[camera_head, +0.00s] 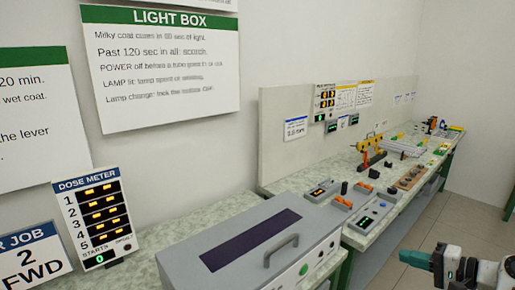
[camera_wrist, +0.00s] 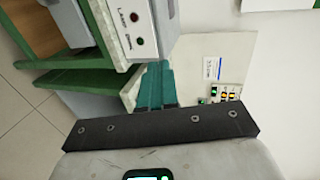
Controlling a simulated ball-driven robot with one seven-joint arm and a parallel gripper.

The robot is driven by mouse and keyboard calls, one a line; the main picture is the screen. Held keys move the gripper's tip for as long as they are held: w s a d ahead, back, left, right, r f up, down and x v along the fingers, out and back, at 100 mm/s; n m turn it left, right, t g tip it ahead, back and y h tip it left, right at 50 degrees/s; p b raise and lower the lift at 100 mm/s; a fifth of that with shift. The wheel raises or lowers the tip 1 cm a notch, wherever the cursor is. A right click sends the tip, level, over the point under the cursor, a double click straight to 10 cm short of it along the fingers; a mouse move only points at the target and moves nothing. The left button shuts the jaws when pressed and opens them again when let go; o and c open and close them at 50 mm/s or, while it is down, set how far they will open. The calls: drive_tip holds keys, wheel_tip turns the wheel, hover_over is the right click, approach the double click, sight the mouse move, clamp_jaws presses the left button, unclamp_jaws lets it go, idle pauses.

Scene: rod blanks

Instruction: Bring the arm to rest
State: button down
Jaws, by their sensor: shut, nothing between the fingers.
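My gripper (camera_head: 408,258) is at the lower right of the head view, over the floor in front of the bench, with its teal fingers pointing left. In the wrist view the two teal fingers (camera_wrist: 156,85) lie together, shut and empty. Nothing touches the fingertips. Part of my wrist is cut off by the right edge of the head view.
The grey light box (camera_head: 250,243) with a handle stands on the speckled bench (camera_head: 215,210), left of my gripper. A dose meter (camera_head: 97,218) stands at the left. Panels, a yellow-and-red rig (camera_head: 372,150) and small parts line the bench beyond. The floor (camera_head: 465,215) beside it looks clear.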

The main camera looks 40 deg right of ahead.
drive_tip(key=w+a+f+n+g+y, duration=0.1)
drive_tip(key=w+a+f+n+g, duration=0.2)
drive_tip(key=a+f, duration=0.55)
drive_tip(key=w+a+f+n+g+y, duration=0.2)
drive_tip(key=w+a+f+n+g, duration=0.3)
drive_tip(key=a, duration=0.6)
drive_tip(key=s+a+f+n+g+h, duration=0.1)
drive_tip(key=s+a+f+n+g, duration=0.1)
drive_tip(key=s+a, duration=0.4)
drive_tip(key=s+a+f+n+g+h, duration=0.2)
drive_tip(key=s+a+f+n+g, duration=0.1)
drive_tip(key=s+a+n, duration=0.4)
drive_tip(key=a+f, duration=0.1)
drive_tip(key=a, duration=0.2)
drive_tip(key=shift+a+g, duration=0.15)
drive_tip(key=shift+g, duration=0.15)
drive_tip(key=shift+f, duration=0.1)
